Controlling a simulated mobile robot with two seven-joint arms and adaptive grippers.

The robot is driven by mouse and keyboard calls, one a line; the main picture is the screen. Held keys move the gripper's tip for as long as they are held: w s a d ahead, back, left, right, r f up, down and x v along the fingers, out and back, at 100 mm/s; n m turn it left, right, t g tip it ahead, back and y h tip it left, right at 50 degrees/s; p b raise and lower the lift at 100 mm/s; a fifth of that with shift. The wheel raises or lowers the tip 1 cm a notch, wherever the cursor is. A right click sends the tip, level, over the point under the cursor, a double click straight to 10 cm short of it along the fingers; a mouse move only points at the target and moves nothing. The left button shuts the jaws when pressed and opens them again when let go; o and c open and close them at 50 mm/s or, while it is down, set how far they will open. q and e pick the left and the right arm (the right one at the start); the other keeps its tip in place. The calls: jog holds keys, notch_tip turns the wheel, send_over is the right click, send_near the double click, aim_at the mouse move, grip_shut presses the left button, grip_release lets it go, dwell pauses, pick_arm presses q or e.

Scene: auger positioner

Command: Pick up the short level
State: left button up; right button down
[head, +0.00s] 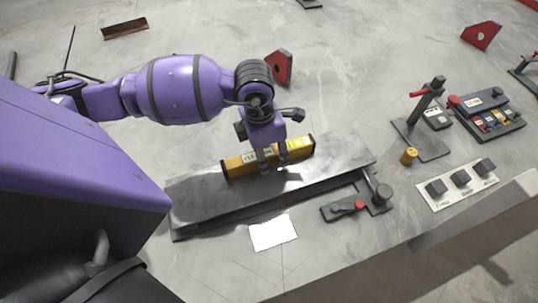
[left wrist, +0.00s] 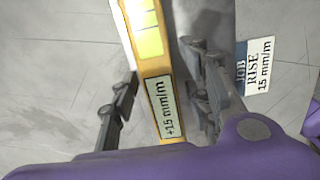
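The short level (head: 240,165) is a yellow bar with dark ends, lying on a grey metal plate (head: 205,200). In the left wrist view the level (left wrist: 152,60) carries a label reading +15 mm/m and a bright yellow-green vial. My left gripper (head: 272,158) is over the level's middle, pointing down, with one finger on each side. In the left wrist view the fingers of the left gripper (left wrist: 163,90) stand apart with narrow gaps beside the level, so it looks open. My right gripper is out of view.
A white card (head: 272,232) lies before the plate; the wrist view shows its print, JOB RISE 15 mm/m (left wrist: 255,65). A stand (head: 425,130), brass cylinder (head: 409,156) and block tray (head: 458,186) are further right.

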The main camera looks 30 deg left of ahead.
pick_arm(q)
grip_shut()
jog(key=shift+r, duration=0.15)
